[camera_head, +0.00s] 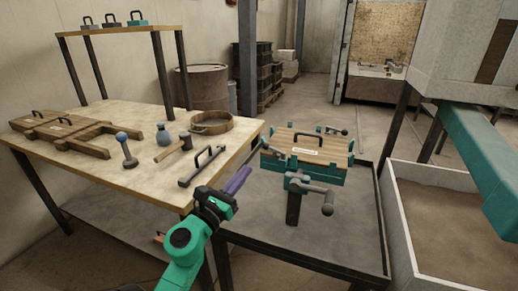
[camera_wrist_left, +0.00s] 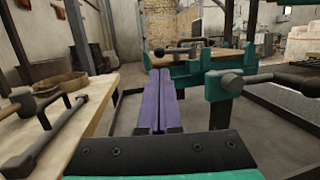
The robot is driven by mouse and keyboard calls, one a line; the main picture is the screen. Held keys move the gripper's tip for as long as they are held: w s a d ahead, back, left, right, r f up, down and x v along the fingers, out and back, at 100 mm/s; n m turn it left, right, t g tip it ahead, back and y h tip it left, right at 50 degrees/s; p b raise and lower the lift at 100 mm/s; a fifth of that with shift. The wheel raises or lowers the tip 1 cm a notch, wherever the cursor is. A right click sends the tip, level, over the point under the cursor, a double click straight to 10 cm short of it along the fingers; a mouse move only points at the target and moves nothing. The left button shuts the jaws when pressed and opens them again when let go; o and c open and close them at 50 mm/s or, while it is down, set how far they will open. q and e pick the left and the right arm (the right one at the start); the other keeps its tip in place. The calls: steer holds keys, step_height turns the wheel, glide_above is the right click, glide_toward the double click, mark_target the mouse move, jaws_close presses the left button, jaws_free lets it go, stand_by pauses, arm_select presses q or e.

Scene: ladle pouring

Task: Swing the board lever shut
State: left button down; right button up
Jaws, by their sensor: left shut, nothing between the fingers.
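The teal fixture (camera_head: 333,176) holds a wooden board (camera_head: 310,147) with a dark handle and a pale label. A grey lever (camera_head: 308,187) with a thick end grip (camera_head: 328,203) sits on its front side. That lever also shows at the right in the left wrist view (camera_wrist_left: 268,79). Another dark lever with a round knob (camera_wrist_left: 159,52) shows at the fixture's left side. My left gripper (camera_head: 246,171) is shut and empty, its purple fingers pointing toward the fixture's left front. In the wrist view the fingertips (camera_wrist_left: 159,72) appear just below that knob; contact cannot be told.
The wooden table (camera_head: 110,180) at left bears a dark bar handle (camera_head: 203,166), a mallet (camera_head: 174,150), a round wooden frame (camera_head: 212,124) and boards (camera_head: 60,133). A grey tray table (camera_head: 345,235) lies under the fixture. A sand-filled bin (camera_head: 405,235) stands at right.

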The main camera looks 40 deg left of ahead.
mark_target(264, 149)
arm_select(q)
steer(key=p+x, duration=0.2)
steer(key=x, duration=0.6)
steer(key=shift+w+a, duration=0.1)
steer(key=shift+w, duration=0.15)
steer(key=shift+w+a+f, duration=0.2)
steer(key=shift+w, duration=0.1)
steer(key=m+h+b, duration=0.1)
steer(key=h+b, duration=0.1)
steer(key=w+m+h+b, duration=0.1)
steer(key=m+h+b, duration=0.1)
steer(key=h, duration=0.1)
steer(key=shift+a+r+h+b, duration=0.2)
steer(key=shift+h+b, duration=0.1)
steer(key=shift+b, duration=0.05)
